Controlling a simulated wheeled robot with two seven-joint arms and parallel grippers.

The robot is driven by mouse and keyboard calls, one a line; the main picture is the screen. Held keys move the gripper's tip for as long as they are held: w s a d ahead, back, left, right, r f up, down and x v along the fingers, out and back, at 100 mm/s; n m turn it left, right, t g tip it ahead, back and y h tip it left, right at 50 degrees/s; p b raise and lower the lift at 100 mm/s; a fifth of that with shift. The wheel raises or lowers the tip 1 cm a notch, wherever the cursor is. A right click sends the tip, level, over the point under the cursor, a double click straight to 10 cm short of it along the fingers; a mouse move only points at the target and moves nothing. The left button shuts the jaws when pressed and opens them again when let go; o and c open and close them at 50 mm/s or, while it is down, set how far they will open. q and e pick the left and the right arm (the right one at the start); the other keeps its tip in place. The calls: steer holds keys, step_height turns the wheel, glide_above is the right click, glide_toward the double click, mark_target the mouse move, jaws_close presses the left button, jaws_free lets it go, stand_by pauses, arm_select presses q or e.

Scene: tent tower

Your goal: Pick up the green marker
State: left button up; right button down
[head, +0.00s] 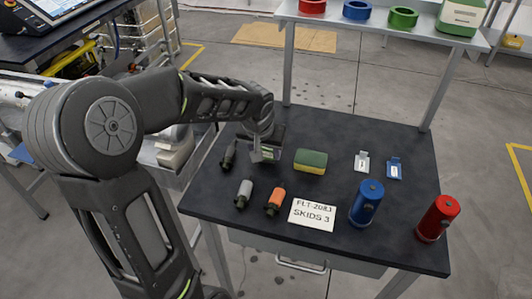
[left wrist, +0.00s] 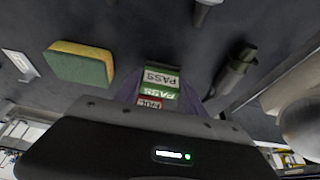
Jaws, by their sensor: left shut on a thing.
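The green marker (left wrist: 162,84) shows in the left wrist view as a small green piece with white PASS lettering, and a red-and-white label shows just below it. It sits between the two fingers of my left gripper (left wrist: 160,92), which is shut on it. In the head view my left gripper (head: 266,154) is low over the back left of the dark table (head: 330,262), with a bit of green between its fingers. I cannot tell whether the piece touches the table. My right gripper is not in view.
Grey (head: 244,193) and orange (head: 275,201) cylinders are in front, near a sign (head: 312,214). Blue (head: 366,204) and red (head: 437,218) cylinders stand at right.

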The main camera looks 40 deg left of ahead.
arm_select(q)
step_height(320, 180, up, 9)
steer(key=shift+r, duration=0.1)
steer(key=shift+d, duration=0.1)
stand_by(0.6)
